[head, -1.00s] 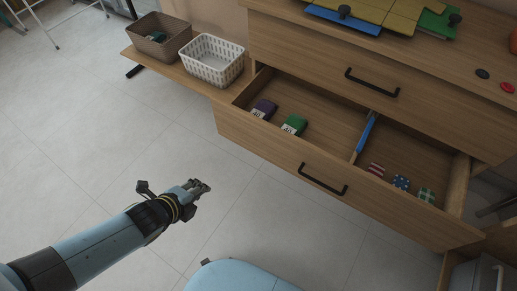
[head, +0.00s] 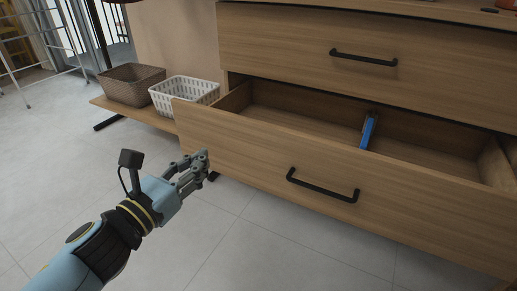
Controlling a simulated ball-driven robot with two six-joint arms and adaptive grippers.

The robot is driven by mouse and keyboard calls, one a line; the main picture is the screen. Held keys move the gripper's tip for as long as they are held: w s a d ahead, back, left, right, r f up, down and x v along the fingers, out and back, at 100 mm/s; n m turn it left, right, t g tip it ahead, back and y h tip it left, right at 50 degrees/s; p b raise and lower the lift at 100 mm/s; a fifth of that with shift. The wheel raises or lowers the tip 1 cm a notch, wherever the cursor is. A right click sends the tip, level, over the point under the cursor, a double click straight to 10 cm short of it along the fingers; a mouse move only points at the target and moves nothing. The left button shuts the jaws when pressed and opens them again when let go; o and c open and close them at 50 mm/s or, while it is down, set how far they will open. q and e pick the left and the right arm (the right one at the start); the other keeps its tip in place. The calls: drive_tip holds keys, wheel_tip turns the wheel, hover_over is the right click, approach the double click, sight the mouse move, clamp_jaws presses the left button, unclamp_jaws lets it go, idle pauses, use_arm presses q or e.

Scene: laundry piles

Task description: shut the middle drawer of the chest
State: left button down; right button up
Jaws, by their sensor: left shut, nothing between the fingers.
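The middle drawer (head: 262,168) of the wooden chest (head: 440,59) stands open, pulled out toward me. Its front carries a black bar handle (head: 322,186). My left gripper (head: 204,166) is shut and empty. It shows in front of the left part of the drawer front, left of the handle; I cannot tell if it touches. My right gripper is not in view.
The drawer above, with a black handle (head: 363,57), is shut. A brown basket (head: 133,85) and a white basket (head: 183,94) stand on a low wooden shelf (head: 107,106) at the left. The tiled floor in front is clear.

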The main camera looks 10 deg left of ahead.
sight(243, 122)
use_arm(q)
drive_tip(key=x, duration=1.2)
drive_tip(key=shift+w+d+f, duration=0.1)
drive_tip(key=shift+w+f, duration=0.05)
drive_tip(key=shift+w, duration=0.05)
drive_tip(key=shift+x, duration=0.75)
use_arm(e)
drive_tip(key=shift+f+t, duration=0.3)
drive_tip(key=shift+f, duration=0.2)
use_arm(q)
drive_tip(key=shift+w, duration=0.1)
